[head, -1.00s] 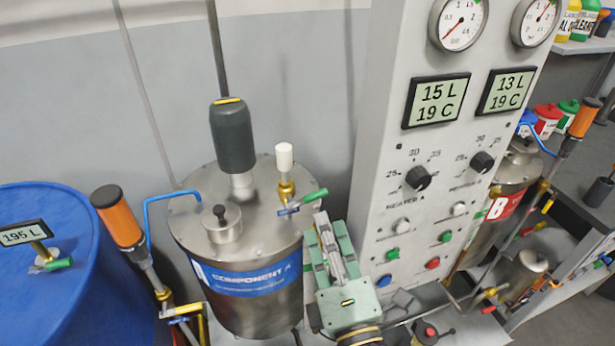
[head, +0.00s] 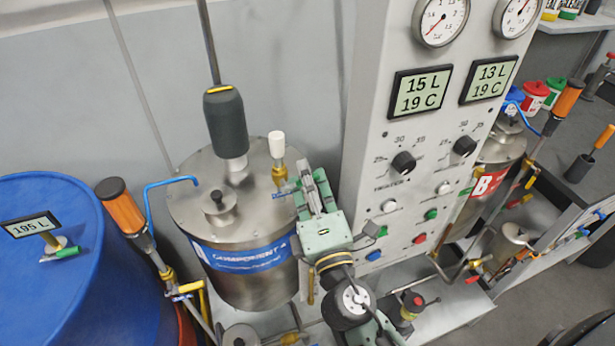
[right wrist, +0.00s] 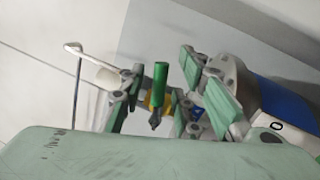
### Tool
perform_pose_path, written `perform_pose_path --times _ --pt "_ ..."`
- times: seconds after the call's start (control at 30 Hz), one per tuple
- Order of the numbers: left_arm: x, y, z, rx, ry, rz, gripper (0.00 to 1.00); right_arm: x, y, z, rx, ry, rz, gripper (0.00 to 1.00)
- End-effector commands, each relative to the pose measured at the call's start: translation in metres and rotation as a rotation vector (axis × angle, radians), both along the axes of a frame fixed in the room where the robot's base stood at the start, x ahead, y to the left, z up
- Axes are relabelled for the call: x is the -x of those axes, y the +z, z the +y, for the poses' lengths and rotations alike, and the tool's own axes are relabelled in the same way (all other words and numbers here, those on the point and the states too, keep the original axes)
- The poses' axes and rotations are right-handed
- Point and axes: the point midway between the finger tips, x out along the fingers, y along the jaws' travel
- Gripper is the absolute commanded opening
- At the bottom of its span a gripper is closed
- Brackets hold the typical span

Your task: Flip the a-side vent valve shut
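The A-side vent valve (head: 279,174) is a brass fitting with a white cap, on the lid of the steel COMPONENT A tank (head: 245,285). A blue part of its lever shows at its base in the head view; my gripper covers most of the lever's green grip. My right gripper (head: 312,188) is at the lever, just right of the brass body. In the right wrist view, the green grip (right wrist: 161,78) stands between the open fingers of my right gripper (right wrist: 168,92), with visible gaps on both sides. My left gripper is not in view.
A grey control panel (head: 362,215) with gauges, knobs and buttons stands close to the right of my right gripper. A dark cylinder (head: 225,122) rises from the lid. A blue drum (head: 75,290) and an orange-handled tool (head: 120,206) are at the left.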

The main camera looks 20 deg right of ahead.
Motion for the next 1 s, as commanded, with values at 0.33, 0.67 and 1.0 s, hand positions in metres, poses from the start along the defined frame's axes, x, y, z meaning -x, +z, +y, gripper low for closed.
perform_pose_path --times 0.33,0.67,1.0 --pt "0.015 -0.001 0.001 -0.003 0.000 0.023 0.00 0.000 0.000 0.000 0.000 0.000 0.000 0.00" --pt "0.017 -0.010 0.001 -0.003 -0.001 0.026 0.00 0.000 -0.006 0.000 -0.045 -0.001 0.002 0.00" --pt "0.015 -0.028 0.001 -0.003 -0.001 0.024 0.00 0.000 -0.013 -0.002 -0.267 -0.001 0.010 0.00"
